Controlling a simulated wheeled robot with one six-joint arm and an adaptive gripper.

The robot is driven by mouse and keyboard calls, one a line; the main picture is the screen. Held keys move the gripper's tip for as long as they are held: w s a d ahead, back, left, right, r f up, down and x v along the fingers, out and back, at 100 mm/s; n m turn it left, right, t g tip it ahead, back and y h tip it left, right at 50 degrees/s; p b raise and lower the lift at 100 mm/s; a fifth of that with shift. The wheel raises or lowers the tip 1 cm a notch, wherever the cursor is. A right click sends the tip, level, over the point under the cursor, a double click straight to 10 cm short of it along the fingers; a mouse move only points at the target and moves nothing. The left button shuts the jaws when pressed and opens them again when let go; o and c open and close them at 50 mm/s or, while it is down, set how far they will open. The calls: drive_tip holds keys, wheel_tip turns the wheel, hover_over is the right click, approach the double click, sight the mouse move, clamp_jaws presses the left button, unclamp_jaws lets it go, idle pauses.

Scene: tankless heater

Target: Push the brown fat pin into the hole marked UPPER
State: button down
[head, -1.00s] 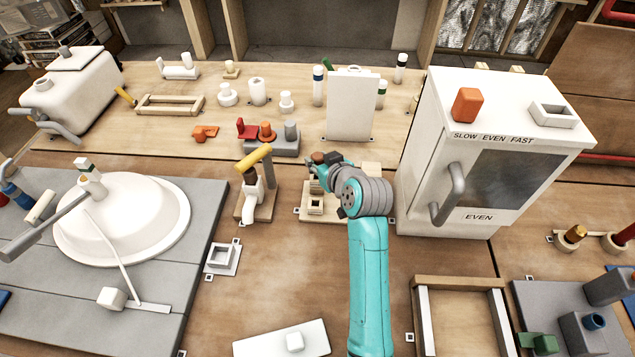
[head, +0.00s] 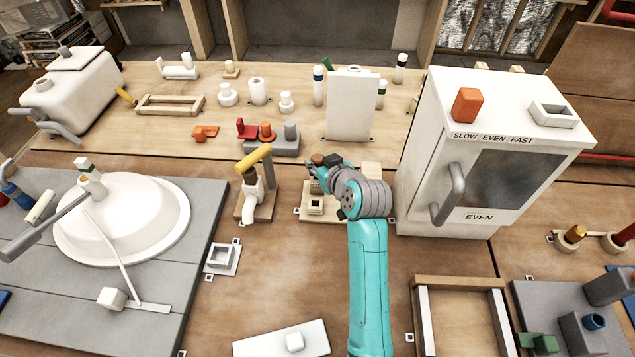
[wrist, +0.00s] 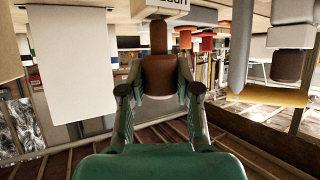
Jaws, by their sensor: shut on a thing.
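My gripper (wrist: 160,92) is shut on the brown fat pin (wrist: 162,76), with one finger on each side of its thick part. In the wrist view, the pin's narrower brown shank (wrist: 158,38) runs up to a white block (wrist: 160,8) with partly cut-off dark lettering. The shank's end meets the block's edge in the picture; I cannot tell how deep it sits in a hole. In the head view, the pin's brown top (head: 318,159) shows at my gripper (head: 314,170), above a pale wooden base (head: 338,216). My arm hides part of this base.
A white cabinet (head: 425,150) with a grey handle stands close to the right of my arm. A faucet-like piece with a yellow handle (head: 253,158) stands to the left. A white upright panel (head: 352,105) is behind. Bare table (head: 290,270) lies in front.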

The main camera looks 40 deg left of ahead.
drive_tip(key=shift+f, duration=1.6)
idle(1.6)
drive_tip(key=c, duration=0.7)
unclamp_jaws()
drive_tip(key=shift+c, duration=0.2)
drive_tip(key=shift+d, duration=0.1)
drive_tip(key=v, duration=1.2)
drive_tip(key=shift+w, duration=0.1)
